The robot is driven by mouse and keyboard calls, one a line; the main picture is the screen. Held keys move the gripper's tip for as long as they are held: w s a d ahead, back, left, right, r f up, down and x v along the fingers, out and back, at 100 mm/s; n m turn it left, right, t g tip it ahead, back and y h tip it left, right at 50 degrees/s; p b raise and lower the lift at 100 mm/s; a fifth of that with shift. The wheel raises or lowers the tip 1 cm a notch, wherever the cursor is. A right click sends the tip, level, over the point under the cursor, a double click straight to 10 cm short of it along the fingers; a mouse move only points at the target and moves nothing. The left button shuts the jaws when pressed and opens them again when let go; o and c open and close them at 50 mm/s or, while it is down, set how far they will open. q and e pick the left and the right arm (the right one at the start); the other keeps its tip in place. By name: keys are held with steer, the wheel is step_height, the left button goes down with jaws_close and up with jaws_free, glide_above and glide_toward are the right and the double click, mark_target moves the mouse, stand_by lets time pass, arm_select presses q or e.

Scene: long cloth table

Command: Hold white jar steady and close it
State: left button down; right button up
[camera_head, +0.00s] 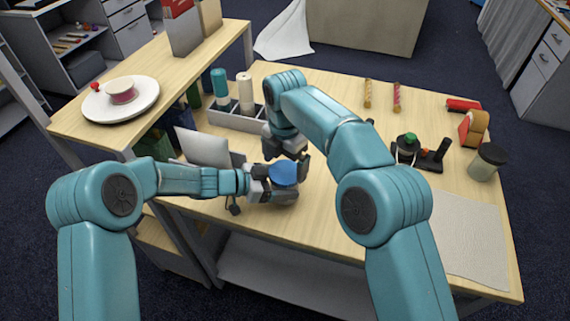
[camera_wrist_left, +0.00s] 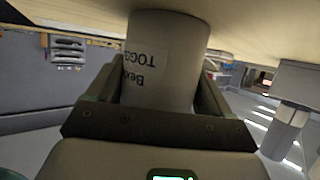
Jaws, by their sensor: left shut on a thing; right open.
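The white jar (camera_wrist_left: 165,65) stands between the fingers of my left gripper in the left wrist view, with dark printed letters upside down on its side. My left gripper (camera_head: 277,186) is shut on it near the front edge of the table. A round blue lid (camera_head: 285,172) is at the jar's top in the head view and hides most of the jar body. I cannot tell whether the lid is seated. My right gripper (camera_head: 286,153) is open just above and behind the lid; its fingertips are close to it, and contact is unclear.
A grey laptop-like panel (camera_head: 202,147) and a grey caddy with bottles (camera_head: 236,121) stand left of the jar. A black stand (camera_head: 432,155), a dark-lidded glass jar (camera_head: 487,162) and a white cloth (camera_head: 463,233) are on the right. The table (camera_head: 335,215) in front is bare.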

steer(key=shift+f, duration=0.8)
steer(key=c, duration=0.9)
steer(key=m, duration=1.3)
steer(key=shift+m, duration=0.3)
